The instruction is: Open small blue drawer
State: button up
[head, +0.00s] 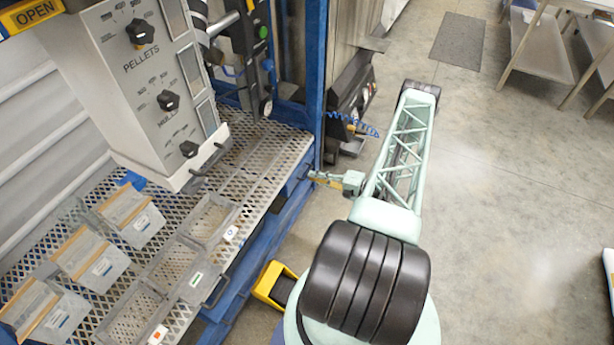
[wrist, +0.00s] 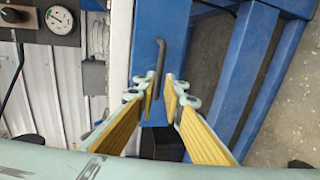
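The small blue drawer appears to be the blue panel (wrist: 146,38) in the wrist view, with a dark bar handle (wrist: 161,58) running along it. My gripper (wrist: 161,82) is open, its two yellow-padded fingers on either side of the handle's line. Blue still shows between the pads, and I cannot tell whether either finger touches the handle. In the head view my gripper (head: 312,176) is at the side of the blue frame under the perforated platform, at its right corner. The drawer front cannot be made out there.
The perforated platform (head: 262,160) carries several clear bins (head: 210,218). A grey control box (head: 150,75) with black knobs stands above it. A yellow bracket (head: 268,282) is low beside the frame. Open concrete floor (head: 500,190) lies to the right.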

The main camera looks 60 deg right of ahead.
jog(key=shift+x, duration=2)
jog(key=shift+r, duration=0.1)
jog(key=shift+c, duration=0.2)
grip_shut()
